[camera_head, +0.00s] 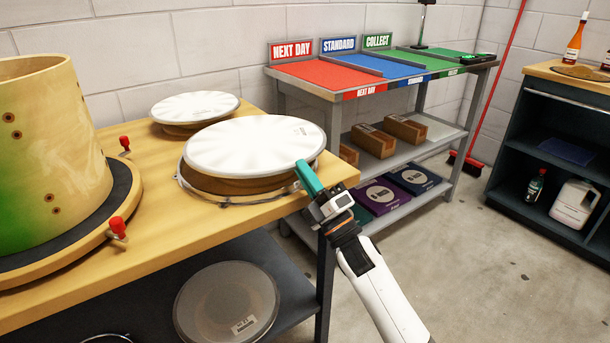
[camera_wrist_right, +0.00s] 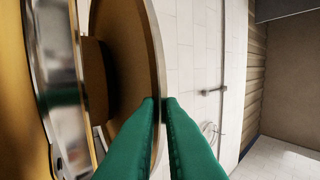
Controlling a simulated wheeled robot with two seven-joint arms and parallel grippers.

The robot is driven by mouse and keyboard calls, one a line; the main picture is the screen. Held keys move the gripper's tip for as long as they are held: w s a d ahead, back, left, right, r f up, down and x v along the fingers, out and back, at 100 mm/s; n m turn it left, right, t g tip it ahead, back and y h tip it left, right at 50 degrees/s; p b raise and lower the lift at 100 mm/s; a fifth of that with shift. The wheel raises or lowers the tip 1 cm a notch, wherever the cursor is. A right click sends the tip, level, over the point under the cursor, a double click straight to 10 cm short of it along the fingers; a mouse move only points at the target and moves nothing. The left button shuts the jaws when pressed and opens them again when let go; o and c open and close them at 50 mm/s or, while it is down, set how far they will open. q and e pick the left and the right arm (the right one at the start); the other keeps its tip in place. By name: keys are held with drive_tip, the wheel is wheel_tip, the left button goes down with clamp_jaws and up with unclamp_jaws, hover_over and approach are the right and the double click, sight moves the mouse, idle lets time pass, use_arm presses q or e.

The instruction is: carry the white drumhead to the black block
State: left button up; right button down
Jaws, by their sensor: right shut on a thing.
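A round white drumhead (camera_head: 255,145) lies level near the right end of the wooden bench, above a brown round base. My right gripper (camera_head: 304,170) reaches in from the lower right, its green fingers shut on the drumhead's near right rim. In the right wrist view the gripper (camera_wrist_right: 160,100) pinches the thin rim of the drumhead (camera_wrist_right: 150,60), with a brown support beside its underside. A second white drumhead (camera_head: 194,107) rests farther back on the bench. I cannot make out a black block. My left gripper is not in view.
A wooden drum shell (camera_head: 50,150) on a dark ring, with red-handled clamps (camera_head: 118,227), fills the bench's left. A metal hoop (camera_head: 230,201) lies under the held drumhead. A grey drumhead (camera_head: 226,302) is on the lower shelf.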

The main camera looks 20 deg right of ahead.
drive_tip(key=c, duration=1.6)
unclamp_jaws()
drive_tip(key=shift+o, duration=0.2)
drive_tip(key=s+d+f+m+g+h, duration=0.4)
drive_tip(key=s+f+m+h, duration=0.3)
drive_tip(key=f, duration=0.4)
drive_tip(key=s+d+f+m+g+h, duration=0.3)
drive_tip(key=s+f+m+g+h, duration=0.1)
drive_tip(key=s+f+m, duration=0.6)
drive_tip(key=s+f+m+g, duration=0.1)
drive_tip(key=s+f+g, duration=0.2)
drive_tip(key=s, duration=0.3)
drive_tip(key=s+a+f+m+g, duration=0.1)
drive_tip(key=s+f+m+g, duration=0.1)
drive_tip(key=s, duration=0.4)
drive_tip(key=s+a+f+m+g, duration=0.1)
drive_tip(key=s+f+g, duration=0.3)
drive_tip(key=s+g, duration=0.2)
drive_tip(key=shift+s, duration=0.5)
